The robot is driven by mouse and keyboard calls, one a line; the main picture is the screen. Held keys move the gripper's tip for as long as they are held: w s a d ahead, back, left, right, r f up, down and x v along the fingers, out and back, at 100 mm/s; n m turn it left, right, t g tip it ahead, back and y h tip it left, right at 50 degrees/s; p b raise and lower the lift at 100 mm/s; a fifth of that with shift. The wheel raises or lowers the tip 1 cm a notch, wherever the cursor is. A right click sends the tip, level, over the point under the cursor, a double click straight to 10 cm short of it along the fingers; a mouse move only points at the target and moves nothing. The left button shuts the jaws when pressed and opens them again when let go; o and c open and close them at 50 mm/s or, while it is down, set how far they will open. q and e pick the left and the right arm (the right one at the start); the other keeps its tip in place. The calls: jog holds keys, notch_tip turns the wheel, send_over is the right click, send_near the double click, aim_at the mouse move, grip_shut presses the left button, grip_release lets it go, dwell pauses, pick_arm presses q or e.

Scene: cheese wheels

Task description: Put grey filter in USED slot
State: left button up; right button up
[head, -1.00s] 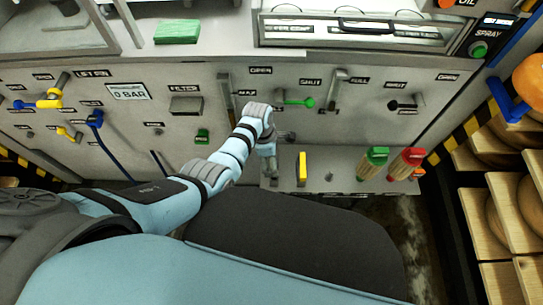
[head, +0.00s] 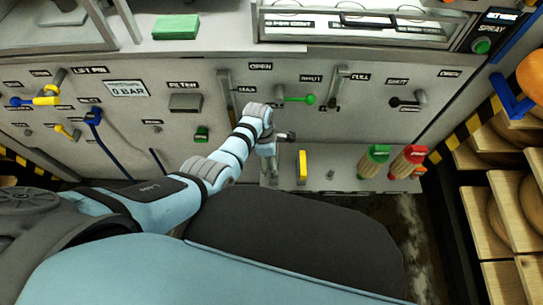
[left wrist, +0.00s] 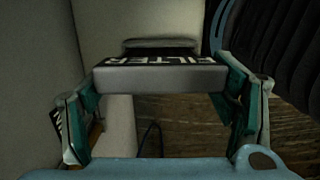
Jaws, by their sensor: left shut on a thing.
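A grey block with a dark FILTER label (left wrist: 160,78) sits between the two teal fingers in the left wrist view, and I take it to be the grey filter. My left gripper (left wrist: 162,95) is shut on it at its two ends. In the head view my left gripper (head: 268,150) is in front of the panel, above the left end of a grey ledge, with a small dark end of the block (head: 285,136) beside it. No USED label is readable in either view. My right gripper is not in view.
The panel (head: 215,150) carries a grey box (head: 186,103) under a FILTER sign, and several levers and valves. The ledge (head: 340,178) holds a yellow item (head: 302,167), a green-topped tool (head: 374,161) and a red-topped one (head: 406,161). Shelves with cheese wheels (head: 500,200) stand at right.

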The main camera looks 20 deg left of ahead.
pick_arm(q)
jog(key=shift+f+b, duration=2.2)
jog(key=shift+f, duration=0.4)
jog(key=o, duration=1.2)
jog(key=shift+r, duration=0.1)
notch_tip(320, 180, up, 12)
jog(key=a, duration=0.1)
jog(key=shift+s+a, duration=0.2)
jog(key=shift+a, duration=0.2)
jog(key=shift+s, duration=0.1)
